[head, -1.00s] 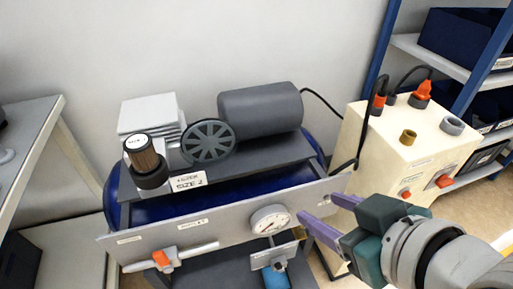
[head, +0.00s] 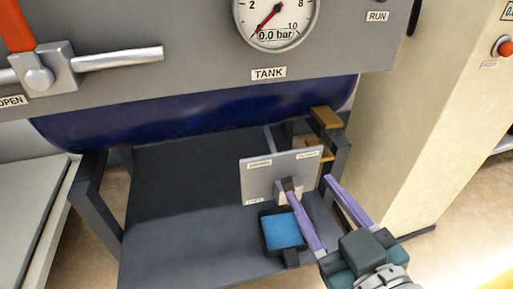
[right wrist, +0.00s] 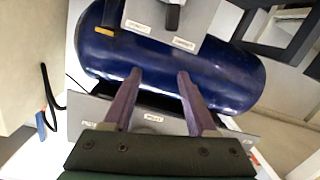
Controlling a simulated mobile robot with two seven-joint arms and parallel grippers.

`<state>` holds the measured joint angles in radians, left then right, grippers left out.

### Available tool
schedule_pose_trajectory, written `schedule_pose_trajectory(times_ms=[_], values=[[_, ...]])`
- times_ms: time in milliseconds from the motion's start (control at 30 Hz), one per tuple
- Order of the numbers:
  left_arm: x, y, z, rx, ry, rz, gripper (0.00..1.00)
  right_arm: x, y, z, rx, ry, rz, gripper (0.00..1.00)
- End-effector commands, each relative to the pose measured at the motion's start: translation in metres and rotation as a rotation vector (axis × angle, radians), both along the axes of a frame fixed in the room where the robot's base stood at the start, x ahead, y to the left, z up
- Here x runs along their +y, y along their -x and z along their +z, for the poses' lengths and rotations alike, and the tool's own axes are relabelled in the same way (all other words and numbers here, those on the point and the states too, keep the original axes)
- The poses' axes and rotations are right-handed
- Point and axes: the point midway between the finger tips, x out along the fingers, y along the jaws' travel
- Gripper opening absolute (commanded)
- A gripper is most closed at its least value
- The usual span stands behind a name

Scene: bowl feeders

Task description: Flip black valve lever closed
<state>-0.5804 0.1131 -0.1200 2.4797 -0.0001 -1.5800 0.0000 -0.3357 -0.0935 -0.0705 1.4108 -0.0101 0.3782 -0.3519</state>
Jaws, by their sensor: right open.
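The black valve lever (head: 288,184) is a small dark handle on a grey plate (head: 258,182) with small labels, low in front of the blue tank. My left gripper is not in view.
The blue tank (head: 200,120) lies behind the plate. A blue-topped black part (head: 283,231) sits just below the plate. The gauge panel (head: 190,70) with a red-orange lever (head: 15,25) hangs above. A cream cabinet (head: 440,130) stands at right. The dark base shelf (head: 180,210) is clear at left.

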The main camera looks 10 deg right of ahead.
Motion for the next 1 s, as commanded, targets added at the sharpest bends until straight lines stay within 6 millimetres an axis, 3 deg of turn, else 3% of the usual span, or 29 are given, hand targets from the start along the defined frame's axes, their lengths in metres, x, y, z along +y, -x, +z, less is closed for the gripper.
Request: schedule_pose_trajectory(times_ms=[33,233,467,800,1000], values=[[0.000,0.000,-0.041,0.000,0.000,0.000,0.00,0.001,0.000,-0.040,-0.021,0.002,-0.004,0.57],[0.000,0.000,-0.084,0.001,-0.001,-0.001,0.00,0.003,0.002,-0.077,-0.092,0.010,-0.014,0.57],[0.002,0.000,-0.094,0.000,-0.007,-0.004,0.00,0.004,-0.005,-0.080,-0.116,0.013,-0.018,0.57],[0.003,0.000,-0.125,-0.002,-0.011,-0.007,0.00,0.006,-0.066,-0.082,-0.117,0.012,-0.018,0.57],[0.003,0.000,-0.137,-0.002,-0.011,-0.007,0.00,0.007,-0.091,-0.080,-0.114,0.012,-0.018,0.57]])
